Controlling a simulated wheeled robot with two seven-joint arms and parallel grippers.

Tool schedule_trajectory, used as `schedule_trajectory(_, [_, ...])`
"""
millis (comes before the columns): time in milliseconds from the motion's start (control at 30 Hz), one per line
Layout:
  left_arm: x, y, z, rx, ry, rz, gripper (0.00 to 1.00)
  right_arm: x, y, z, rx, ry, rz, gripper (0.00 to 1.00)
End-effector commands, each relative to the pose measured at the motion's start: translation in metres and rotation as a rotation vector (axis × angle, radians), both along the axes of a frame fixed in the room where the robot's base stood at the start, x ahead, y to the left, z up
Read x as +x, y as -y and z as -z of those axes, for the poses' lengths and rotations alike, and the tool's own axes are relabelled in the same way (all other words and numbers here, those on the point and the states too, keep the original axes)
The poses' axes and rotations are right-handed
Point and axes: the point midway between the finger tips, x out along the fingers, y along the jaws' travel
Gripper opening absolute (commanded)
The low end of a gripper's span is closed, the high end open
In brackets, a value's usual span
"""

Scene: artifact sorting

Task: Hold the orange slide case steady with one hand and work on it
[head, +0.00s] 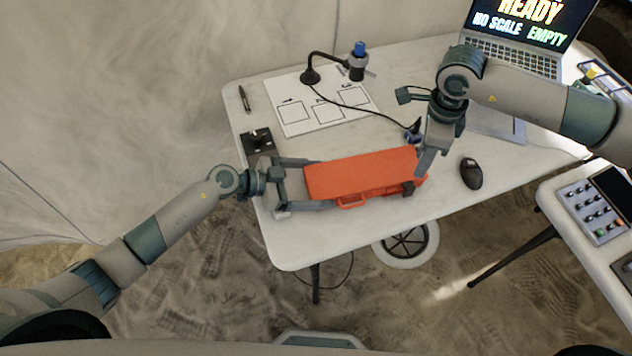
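The orange slide case (362,172) lies lengthwise on the white table, tilted slightly in the picture, with its lid down. A handle (352,203) shows on its front side, and a dark latch-like part (408,188) is near its right end. My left gripper (322,184) is at the left end, with one finger along the back side and one along the front, both appearing to touch the case. My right gripper (424,168) points down at the right end of the case, touching or very close to it. Its finger gap is hidden from this angle.
The white table (300,245) is clear in front of the case. Behind it are a marked sheet (318,118), a black stand with a cable (310,76), a pen (244,98) and a small dark pad (258,141). A mouse (471,173) and laptop (515,60) are right.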

Motion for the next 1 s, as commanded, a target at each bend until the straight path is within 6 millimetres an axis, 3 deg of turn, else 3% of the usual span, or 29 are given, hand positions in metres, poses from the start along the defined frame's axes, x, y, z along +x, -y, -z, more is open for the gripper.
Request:
schedule_trajectory(33, [0.000,0.000,0.000,0.000,0.000,0.000,0.43,0.000,0.000,0.000,0.000,0.000,0.000,0.31])
schedule_trajectory(167, [0.000,0.000,0.000,0.000,0.000,-0.001,0.43,0.000,0.000,0.000,0.000,0.000,0.000,0.00])
schedule_trajectory(667, [0.000,0.000,0.000,0.000,0.000,-0.001,0.43,0.008,0.011,0.001,0.047,-0.029,-0.073,0.00])
schedule_trajectory(1000, [0.000,0.000,0.000,0.000,0.000,-0.001,0.43,0.025,0.052,0.004,0.203,-0.068,-0.287,0.00])
